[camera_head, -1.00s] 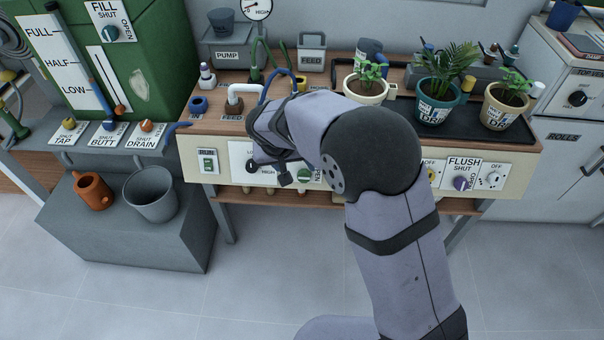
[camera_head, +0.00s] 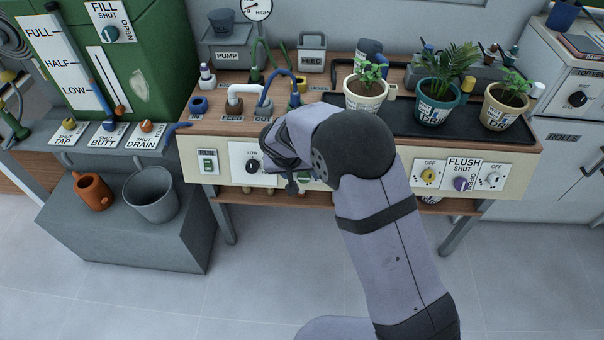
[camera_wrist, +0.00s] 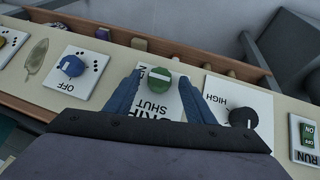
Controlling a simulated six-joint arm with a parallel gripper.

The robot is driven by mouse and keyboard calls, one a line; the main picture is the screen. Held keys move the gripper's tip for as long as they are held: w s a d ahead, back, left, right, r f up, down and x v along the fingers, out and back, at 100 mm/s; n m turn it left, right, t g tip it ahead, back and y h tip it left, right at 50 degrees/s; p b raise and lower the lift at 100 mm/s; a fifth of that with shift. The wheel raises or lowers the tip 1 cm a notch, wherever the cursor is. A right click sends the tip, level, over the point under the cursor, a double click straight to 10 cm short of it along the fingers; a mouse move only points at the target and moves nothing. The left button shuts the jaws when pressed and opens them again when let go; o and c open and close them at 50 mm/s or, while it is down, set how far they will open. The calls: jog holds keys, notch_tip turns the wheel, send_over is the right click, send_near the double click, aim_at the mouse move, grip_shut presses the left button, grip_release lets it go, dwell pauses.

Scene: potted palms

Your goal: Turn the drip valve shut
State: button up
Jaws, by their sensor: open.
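The drip valve is a round green knob (camera_wrist: 158,78) with a white bar across it, on a white plate lettered DRIP and SHUT that appears upside down in the wrist view. The bar lies roughly level in that view. My gripper (camera_wrist: 162,84) is open, with one blue finger on each side of the knob. I cannot tell whether either finger touches it. The fingers and my wrist cover parts of the plate's lettering. In the head view my arm hides most of this valve.
A black LOW/HIGH dial (camera_head: 253,165) sits left of the valve in the head view, close beside one finger in the wrist view (camera_wrist: 243,117). A blue OFF knob (camera_wrist: 72,66) is on the other side. A green RUN switch (camera_head: 208,160) and purple FLUSH knob (camera_head: 461,184) share the panel.

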jog(key=shift+f, duration=0.1)
jog(key=c, duration=1.1)
jog(key=shift+o, duration=0.2)
jog(key=shift+a+f+b, duration=0.1)
jog(key=shift+b, duration=0.35)
jog(key=shift+a+f+n+h+b, duration=0.1)
jog(key=shift+a+n+h+b, duration=0.05)
jog(key=shift+n+h+b, duration=0.4)
jog(key=shift+a+f+n+h+b, duration=0.1)
jog(key=shift+n+h+b, duration=0.35)
jog(key=shift+h+b, duration=0.2)
jog(key=n+h+b, duration=0.1)
jog(key=n+t+h+b, duration=0.1)
jog(key=h, duration=0.1)
jog(key=n+t+h+b, duration=0.1)
jog(key=shift+s+a+f+n, duration=0.15)
jog(key=shift+a+f+n, duration=0.15)
jog(key=shift+n, duration=0.1)
jog(key=n+t+h+b, duration=0.2)
jog(key=n, duration=0.1)
jog(key=shift+s+f+t+h+b, duration=0.1)
jog(key=shift+f+t+h+b, duration=0.2)
jog(key=shift+t+b, duration=0.1)
jog(key=shift+s+f+n+t+h+b, duration=0.1)
jog(key=shift+n+t+h+b, duration=0.5)
jog(key=shift+n+t, duration=0.9)
jog(key=shift+n, duration=0.3)
